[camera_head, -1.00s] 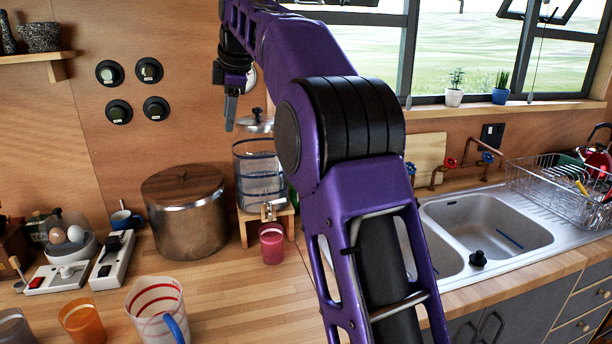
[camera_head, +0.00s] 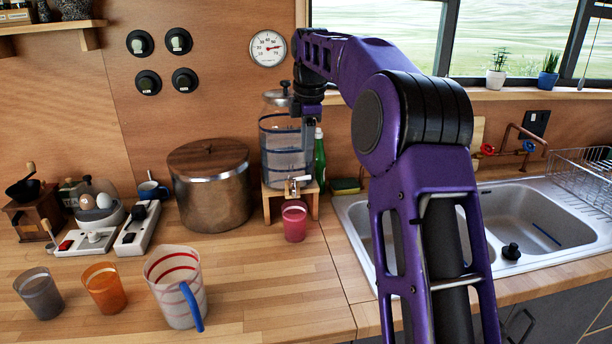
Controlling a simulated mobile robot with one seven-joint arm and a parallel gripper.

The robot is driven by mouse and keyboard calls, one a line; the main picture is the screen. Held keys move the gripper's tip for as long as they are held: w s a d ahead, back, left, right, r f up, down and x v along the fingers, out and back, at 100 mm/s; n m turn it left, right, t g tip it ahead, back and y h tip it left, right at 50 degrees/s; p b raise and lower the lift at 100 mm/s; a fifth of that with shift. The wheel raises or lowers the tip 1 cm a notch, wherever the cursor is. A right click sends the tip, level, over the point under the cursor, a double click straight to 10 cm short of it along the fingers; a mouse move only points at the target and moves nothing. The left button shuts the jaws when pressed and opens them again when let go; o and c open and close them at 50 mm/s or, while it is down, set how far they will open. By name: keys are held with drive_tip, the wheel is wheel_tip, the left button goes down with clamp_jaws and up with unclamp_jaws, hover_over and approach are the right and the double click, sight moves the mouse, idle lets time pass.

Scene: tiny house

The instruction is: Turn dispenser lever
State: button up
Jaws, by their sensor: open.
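The dispenser (camera_head: 281,160) is a clear glass jar with blue bands and a dark knobbed lid, on a small wooden stand (camera_head: 267,205). Its lever and tap (camera_head: 297,185) sit low on the front, above a pink-red cup (camera_head: 294,222). My gripper (camera_head: 309,142) hangs pointing down in front of the jar's upper right side, above the tap and apart from the lever in the picture. It looks empty. It is small and seen side-on, so the gap between its fingers is hard to see.
A large lidded metal pot (camera_head: 210,190) stands left of the dispenser. A green bottle (camera_head: 319,160) is behind it at right. A measuring jug (camera_head: 172,290), an orange cup (camera_head: 105,290) and a grey cup (camera_head: 40,294) stand in front at left. The sink (camera_head: 540,225) is at right.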

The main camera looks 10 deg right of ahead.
sight(301, 179)
drive_tip(key=f, duration=0.3)
drive_tip(key=w+f+b, duration=0.1)
drive_tip(key=f, duration=0.3)
drive_tip(key=shift+w, duration=0.2)
clamp_jaws()
